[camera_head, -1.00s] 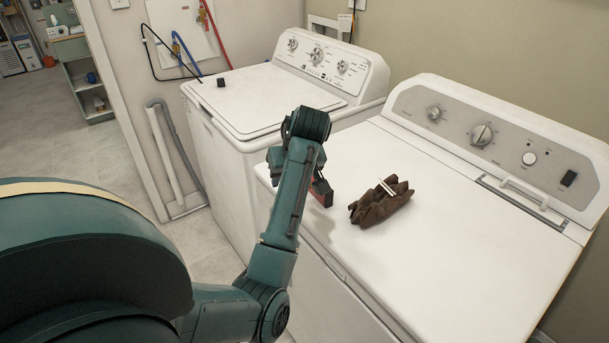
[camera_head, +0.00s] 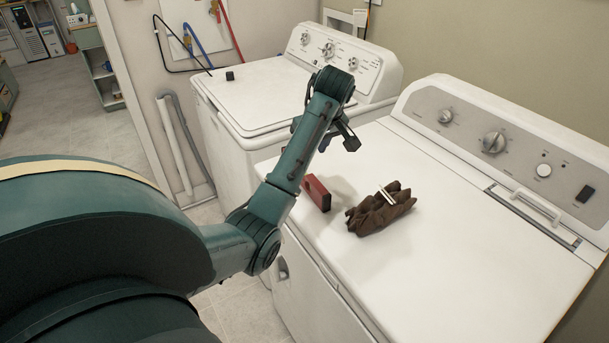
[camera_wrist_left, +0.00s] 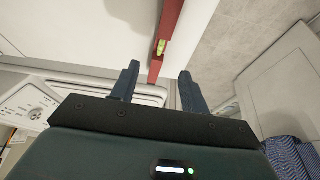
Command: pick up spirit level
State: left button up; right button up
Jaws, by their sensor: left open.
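The spirit level (camera_head: 317,192) is a red bar with a dark end, lying on the near left part of the right machine's white top. My arm hides part of it in the head view. In the left wrist view the red spirit level (camera_wrist_left: 170,28) shows a yellow-green vial and runs up from between the fingers' line. My left gripper (camera_head: 338,138) is above and beyond the level in the head view, apart from it. In the wrist view the left gripper (camera_wrist_left: 158,84) has its fingers spread with nothing held. My right gripper is in no view.
A brown crumpled glove-like item (camera_head: 376,213) with pale metal strips on it lies right of the level. A small black block (camera_head: 229,76) sits on the left machine (camera_head: 265,95). The right machine's top (camera_head: 470,235) is otherwise clear.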

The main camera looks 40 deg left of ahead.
pick_arm(q)
jog(key=x, duration=0.4)
jog(key=shift+a+f, duration=0.15)
jog(key=shift+f, duration=0.2)
jog(key=x, duration=0.4)
jog(key=shift+f+p, duration=0.15)
jog(key=shift+p, duration=0.15)
jog(key=shift+a+f, duration=0.1)
jog(key=shift+f, duration=0.45)
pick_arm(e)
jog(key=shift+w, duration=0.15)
pick_arm(q)
jog(key=shift+c, duration=0.4)
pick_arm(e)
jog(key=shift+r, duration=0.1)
pick_arm(q)
grip_shut()
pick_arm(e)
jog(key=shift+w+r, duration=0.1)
pick_arm(q)
jog(key=shift+w+r, duration=0.1)
